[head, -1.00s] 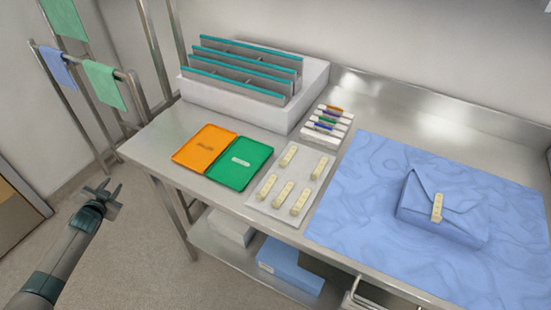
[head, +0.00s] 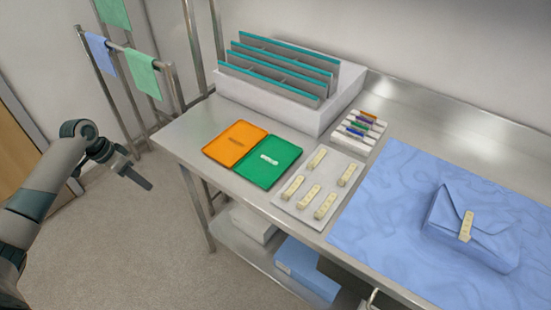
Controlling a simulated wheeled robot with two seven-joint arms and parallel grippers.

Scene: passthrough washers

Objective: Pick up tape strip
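Several cream tape strips lie on a white board (head: 331,157) on the steel table, one of them a near strip (head: 325,206) and another a far strip (head: 317,158). Another cream strip (head: 466,226) sits on the flap of a blue wrapped package (head: 440,222). My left gripper (head: 146,183) is off the table's left end, over the floor, apart from all strips. Its fingers show nearly edge-on, so their opening is unclear, and nothing shows in them. My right gripper is out of view.
Orange (head: 234,137) and green (head: 285,157) trays lie left of the board. A white rack with grey dividers (head: 312,117) stands behind them. A small holder of coloured items (head: 349,138) stands behind the board. A blue cloth (head: 365,215) covers the table's right part. A towel rail (head: 128,48) stands left.

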